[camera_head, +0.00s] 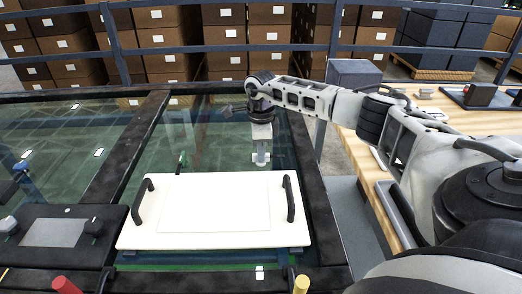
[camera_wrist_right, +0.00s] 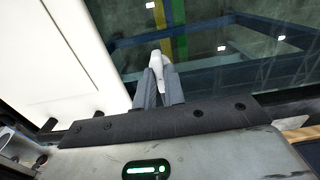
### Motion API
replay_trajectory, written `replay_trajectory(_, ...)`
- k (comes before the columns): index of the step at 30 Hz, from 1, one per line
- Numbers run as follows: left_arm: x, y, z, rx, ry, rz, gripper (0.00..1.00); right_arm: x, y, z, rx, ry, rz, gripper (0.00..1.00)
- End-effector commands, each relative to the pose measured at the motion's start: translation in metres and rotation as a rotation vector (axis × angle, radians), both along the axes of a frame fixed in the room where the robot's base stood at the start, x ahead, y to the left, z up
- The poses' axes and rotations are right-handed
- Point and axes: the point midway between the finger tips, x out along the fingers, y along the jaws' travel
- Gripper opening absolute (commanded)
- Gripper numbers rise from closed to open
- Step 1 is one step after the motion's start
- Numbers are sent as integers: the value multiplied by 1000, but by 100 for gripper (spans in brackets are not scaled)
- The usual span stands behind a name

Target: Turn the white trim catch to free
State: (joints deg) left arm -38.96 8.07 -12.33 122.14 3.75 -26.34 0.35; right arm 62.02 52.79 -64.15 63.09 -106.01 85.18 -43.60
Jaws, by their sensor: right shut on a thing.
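The white trim catch (camera_wrist_right: 157,58) shows in the right wrist view as a pale tapered piece between the fingertips. My right gripper (camera_wrist_right: 158,82) is shut on it. In the head view my right gripper (camera_head: 261,157) points down just beyond the far edge of the white panel (camera_head: 146,237), right of its middle. There the fingers mostly hide the catch, and its turn angle is hard to tell. A small green catch-like piece (camera_head: 181,162) stands at the same far edge, further left. My left gripper is in neither view.
The panel has a black handle (camera_head: 142,201) at left and another (camera_head: 289,198) at right. Dark frame bars (camera_head: 318,215) run beside it over glass. A red knob (camera_head: 65,285) and a yellow knob (camera_head: 301,285) stand in front. A wooden bench (camera_head: 350,150) is at right.

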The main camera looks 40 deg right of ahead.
Motion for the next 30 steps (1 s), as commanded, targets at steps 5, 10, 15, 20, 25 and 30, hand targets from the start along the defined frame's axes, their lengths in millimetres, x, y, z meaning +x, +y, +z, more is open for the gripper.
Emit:
replay_trajectory(5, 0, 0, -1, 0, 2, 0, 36, 1, 0, 2, 0, -6, 2, 16)
replay_trajectory(10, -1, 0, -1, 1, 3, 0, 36, 1, 0, 1, 0, -4, 1, 33)
replay_trajectory(15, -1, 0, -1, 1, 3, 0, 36, 1, 0, 1, 0, -2, 0, 33)
replay_trajectory(20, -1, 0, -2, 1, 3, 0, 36, 1, 0, 13, 1, -6, 0, 33)
replay_trajectory(25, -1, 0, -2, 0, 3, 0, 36, 2, 0, 47, 1, -8, 0, 33)
replay_trajectory(30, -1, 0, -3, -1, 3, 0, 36, 1, 0, 90, -1, -9, 0, 33)
